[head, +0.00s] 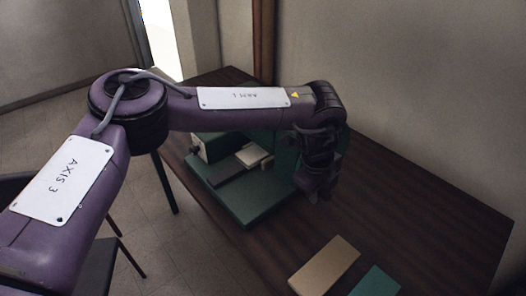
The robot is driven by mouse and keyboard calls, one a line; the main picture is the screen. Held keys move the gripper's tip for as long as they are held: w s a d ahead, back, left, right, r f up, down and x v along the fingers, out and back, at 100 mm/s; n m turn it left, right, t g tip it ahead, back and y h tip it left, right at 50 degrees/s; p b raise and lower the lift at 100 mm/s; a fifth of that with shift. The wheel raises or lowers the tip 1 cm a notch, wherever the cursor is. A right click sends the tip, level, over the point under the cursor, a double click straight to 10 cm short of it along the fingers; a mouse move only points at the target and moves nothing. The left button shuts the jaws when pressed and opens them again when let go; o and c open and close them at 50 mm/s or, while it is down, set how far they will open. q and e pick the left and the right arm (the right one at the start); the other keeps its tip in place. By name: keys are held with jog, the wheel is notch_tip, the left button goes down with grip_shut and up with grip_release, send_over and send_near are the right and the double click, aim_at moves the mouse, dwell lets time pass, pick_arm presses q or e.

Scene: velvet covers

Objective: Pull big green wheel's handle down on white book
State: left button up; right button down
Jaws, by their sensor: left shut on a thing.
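A green press-like machine (257,204) stands on the dark wooden table. A small white book (252,155) lies on it. The big green wheel (286,155) is at the machine's right side, mostly hidden behind my left arm and wrist. My left gripper (318,192) points down beside the wheel and is shut on its handle. The handle itself is hidden by the fingers, so its exact angle cannot be seen. My right gripper is not in view.
A tan book (325,266) and a teal book (376,282) lie on the table (420,225) near its front edge. The table's right part is bare. A wall (420,80) rises behind it. A dark chair-like piece stands at lower left.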

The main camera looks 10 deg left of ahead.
pick_arm(q)
jog(key=shift+f, duration=0.15)
jog(key=shift+w+f, duration=0.1)
jog(key=shift+f, duration=0.2)
jog(key=shift+b, duration=0.3)
jog(key=shift+w+d+f, duration=0.1)
jog(key=shift+f, duration=0.1)
jog(key=shift+w, duration=0.1)
jog(key=shift+d+f+b, duration=0.15)
jog(key=shift+f+b, duration=0.15)
jog(key=shift+b, duration=0.1)
jog(key=shift+w+r, duration=0.1)
jog(key=shift+o, duration=0.6)
jog(key=shift+w+d, duration=0.15)
jog(key=shift+w, duration=0.05)
jog(key=shift+f+b, duration=0.45)
jog(key=shift+f, duration=0.55)
jog(key=shift+c, duration=0.6)
dwell(0.4)
